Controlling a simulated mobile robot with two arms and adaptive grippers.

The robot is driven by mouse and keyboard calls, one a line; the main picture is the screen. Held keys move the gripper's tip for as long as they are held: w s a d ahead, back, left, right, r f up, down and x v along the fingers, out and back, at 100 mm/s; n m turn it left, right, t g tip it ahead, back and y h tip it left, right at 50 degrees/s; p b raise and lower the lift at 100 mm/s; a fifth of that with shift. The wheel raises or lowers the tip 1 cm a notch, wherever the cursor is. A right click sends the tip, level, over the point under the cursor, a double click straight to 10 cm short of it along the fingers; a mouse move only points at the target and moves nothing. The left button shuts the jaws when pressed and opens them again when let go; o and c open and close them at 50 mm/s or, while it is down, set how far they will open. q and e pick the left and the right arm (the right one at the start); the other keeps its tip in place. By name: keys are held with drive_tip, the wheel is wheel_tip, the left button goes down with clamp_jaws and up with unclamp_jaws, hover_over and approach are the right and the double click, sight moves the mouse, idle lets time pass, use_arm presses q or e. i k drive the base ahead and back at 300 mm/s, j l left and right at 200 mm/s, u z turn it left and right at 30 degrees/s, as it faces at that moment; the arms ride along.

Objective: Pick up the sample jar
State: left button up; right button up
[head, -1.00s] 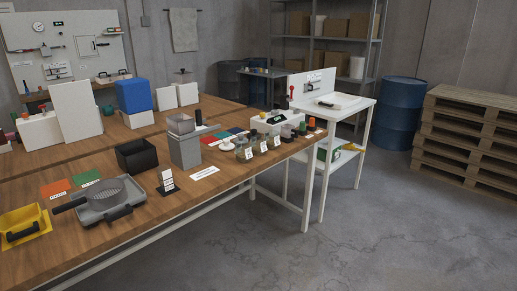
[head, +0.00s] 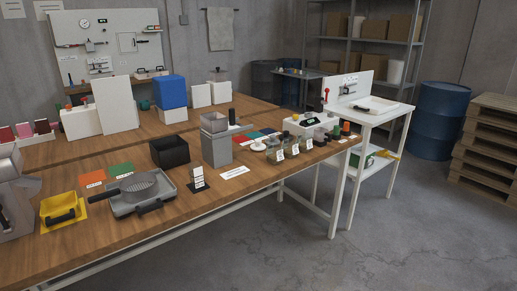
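Several small jars with white labels stand in a row near the front edge of the wooden table (head: 130,218), toward its right end. One labelled jar (head: 279,152) is at the left of the row, another labelled jar (head: 295,147) is in the middle, and a third labelled jar (head: 309,142) is at the right. The labels are too small to read, so I cannot tell which is the sample jar. Neither of my grippers is in view.
A grey pan-like item on a tray (head: 144,192), a yellow tray (head: 62,210), a black bin (head: 169,152) and a grey box-shaped device (head: 216,146) share the table. A white side table (head: 366,112) stands beyond its right end. The floor (head: 400,230) in front is clear.

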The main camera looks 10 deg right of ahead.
sight(291, 150)
drive_tip(key=i+l+u, duration=0.2)
drive_tip(key=l+u, duration=0.2)
drive_tip(key=l, duration=0.2)
drive_tip(key=i+l+u, duration=0.2)
drive_tip(key=l, duration=0.15)
drive_tip(key=l+u, duration=0.15)
drive_tip(key=l, duration=0.2)
drive_tip(key=i, duration=0.05)
